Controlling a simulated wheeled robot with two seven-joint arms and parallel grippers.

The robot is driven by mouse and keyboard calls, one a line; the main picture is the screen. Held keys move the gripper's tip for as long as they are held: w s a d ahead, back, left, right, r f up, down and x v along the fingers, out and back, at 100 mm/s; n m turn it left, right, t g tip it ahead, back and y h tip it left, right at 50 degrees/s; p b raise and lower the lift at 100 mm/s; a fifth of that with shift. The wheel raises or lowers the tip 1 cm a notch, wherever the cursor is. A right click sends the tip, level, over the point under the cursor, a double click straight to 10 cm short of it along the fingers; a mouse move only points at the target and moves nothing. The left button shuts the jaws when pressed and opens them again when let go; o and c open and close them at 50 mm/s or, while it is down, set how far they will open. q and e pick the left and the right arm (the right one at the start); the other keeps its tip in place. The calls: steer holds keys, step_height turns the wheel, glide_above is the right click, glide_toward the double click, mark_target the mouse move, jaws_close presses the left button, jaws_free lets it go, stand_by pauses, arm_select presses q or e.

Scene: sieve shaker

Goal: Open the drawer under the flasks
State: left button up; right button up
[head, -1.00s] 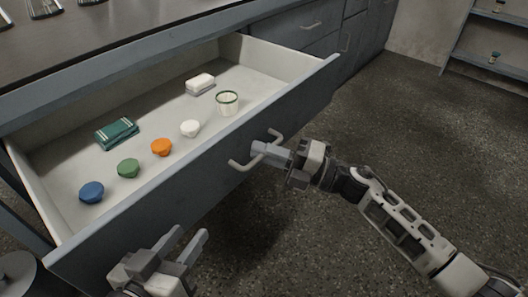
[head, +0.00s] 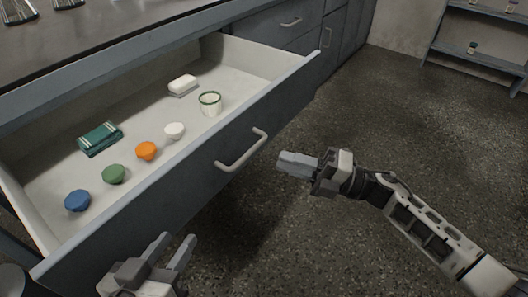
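The drawer (head: 208,197) under the worktop is pulled far out, with its inside in plain view. Its pale bar handle (head: 243,153) is on the front panel, with nothing gripping it. Flasks (head: 22,10) stand on the dark worktop at the top left, cut off by the picture's edge. My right gripper (head: 282,163) is to the right of the handle, apart from it and empty; its fingers look close together, but the gap between them is hard to see. My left gripper (head: 174,245) is open and empty in front of the drawer's lower left part.
Open floor (head: 385,130) lies right; a shelf (head: 480,55) stands behind.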

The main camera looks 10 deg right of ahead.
arm_select(q)
steer(key=shift+f, duration=0.2)
arm_select(e)
steer(key=v, duration=0.7)
steer(key=shift+d, duration=0.2)
arm_select(q)
steer(key=shift+w+r, duration=0.1)
arm_select(e)
steer(key=shift+s, duration=0.1)
arm_select(q)
steer(key=shift+a, duration=0.1)
arm_select(e)
steer(key=shift+f, duration=0.1)
